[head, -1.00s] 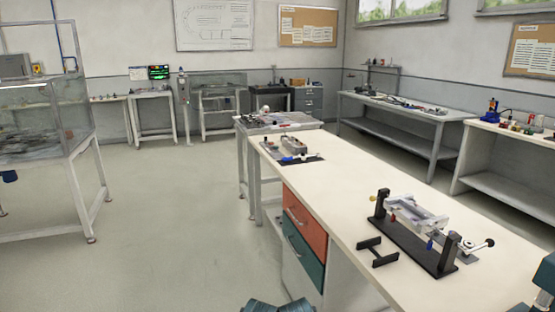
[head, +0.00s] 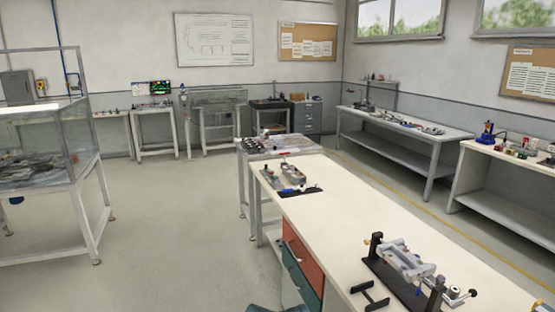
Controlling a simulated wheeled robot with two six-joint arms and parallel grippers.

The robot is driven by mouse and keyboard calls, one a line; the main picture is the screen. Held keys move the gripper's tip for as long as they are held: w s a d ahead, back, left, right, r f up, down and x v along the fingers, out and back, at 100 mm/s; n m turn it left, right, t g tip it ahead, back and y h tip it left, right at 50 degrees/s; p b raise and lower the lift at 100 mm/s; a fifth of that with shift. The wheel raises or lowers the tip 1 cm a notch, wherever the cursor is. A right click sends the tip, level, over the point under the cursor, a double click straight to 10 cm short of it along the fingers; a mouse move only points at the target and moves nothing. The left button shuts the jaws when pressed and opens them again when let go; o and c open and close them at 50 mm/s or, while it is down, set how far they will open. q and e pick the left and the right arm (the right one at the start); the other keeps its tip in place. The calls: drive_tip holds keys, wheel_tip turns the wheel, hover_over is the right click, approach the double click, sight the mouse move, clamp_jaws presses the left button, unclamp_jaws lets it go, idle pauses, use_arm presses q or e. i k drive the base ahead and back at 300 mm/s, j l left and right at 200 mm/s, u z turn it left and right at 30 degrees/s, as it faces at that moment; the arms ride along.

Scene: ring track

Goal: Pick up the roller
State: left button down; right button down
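A black stand (head: 392,287) with two uprights sits on the near end of the long cream table, in the lower right of the head view. A pale grey, elongated metal assembly (head: 408,262) lies between its uprights, with a small round knob at its right end. I cannot tell whether the roller is part of it; no separate roller can be made out. Neither of my grippers can be seen, and nothing touches the stand.
A small black H-shaped piece (head: 369,296) lies left of the stand. A dark tray with grey parts (head: 290,181) sits at the table's far end; bare tabletop (head: 325,222) lies between. Clear floor is left, beyond which stands a glass case (head: 80,130). Benches line the right wall.

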sight(441, 279)
drive_tip(key=l+z, duration=0.85)
drive_tip(key=k, duration=0.05)
